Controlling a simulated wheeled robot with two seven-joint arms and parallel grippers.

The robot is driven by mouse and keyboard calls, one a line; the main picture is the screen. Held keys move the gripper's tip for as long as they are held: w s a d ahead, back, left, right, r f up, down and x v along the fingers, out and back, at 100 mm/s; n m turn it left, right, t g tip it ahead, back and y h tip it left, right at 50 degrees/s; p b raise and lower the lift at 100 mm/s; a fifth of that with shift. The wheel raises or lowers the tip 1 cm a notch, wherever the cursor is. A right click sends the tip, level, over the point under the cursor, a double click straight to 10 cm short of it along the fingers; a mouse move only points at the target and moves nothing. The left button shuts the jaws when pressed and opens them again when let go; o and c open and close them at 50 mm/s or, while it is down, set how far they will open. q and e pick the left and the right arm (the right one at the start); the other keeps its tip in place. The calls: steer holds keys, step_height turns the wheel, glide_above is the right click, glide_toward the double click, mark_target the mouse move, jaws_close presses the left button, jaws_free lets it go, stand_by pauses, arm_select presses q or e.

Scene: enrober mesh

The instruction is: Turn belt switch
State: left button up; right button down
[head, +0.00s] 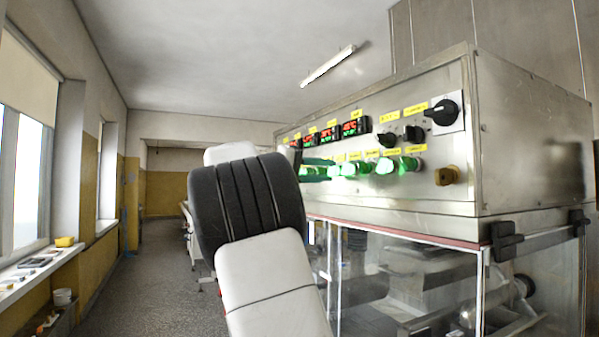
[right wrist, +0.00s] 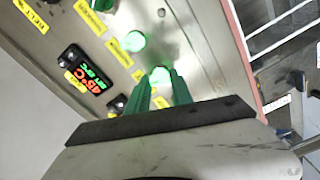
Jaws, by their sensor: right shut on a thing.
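The control panel (head: 440,170) of a steel machine carries a row of green-lit switches (head: 385,166) under yellow labels. My right gripper (head: 332,168) reaches the left part of this row, with its green fingers close to the panel face. In the right wrist view the two green fingers (right wrist: 164,88) are shut around one glowing green switch (right wrist: 160,75), whose lit face shows between the tips. Another lit switch (right wrist: 133,41) is beside it, free of the fingers. My left gripper is not in view.
Red-green displays (head: 356,127) sit above the row. Black knobs (head: 412,134), a large black rotary switch (head: 445,112) and a brownish-yellow knob (head: 447,176) are to the right. Clear panels (head: 400,275) stand below. The aisle floor (head: 150,280) at left is open.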

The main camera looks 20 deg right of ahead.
steer(key=shift+f+m, duration=0.1)
steer(key=shift+m, duration=0.7)
steer(key=c, duration=1.1)
jaws_free()
steer(key=shift+a, duration=0.15)
steer(key=a, duration=0.7)
steer(key=shift+s+a, duration=0.3)
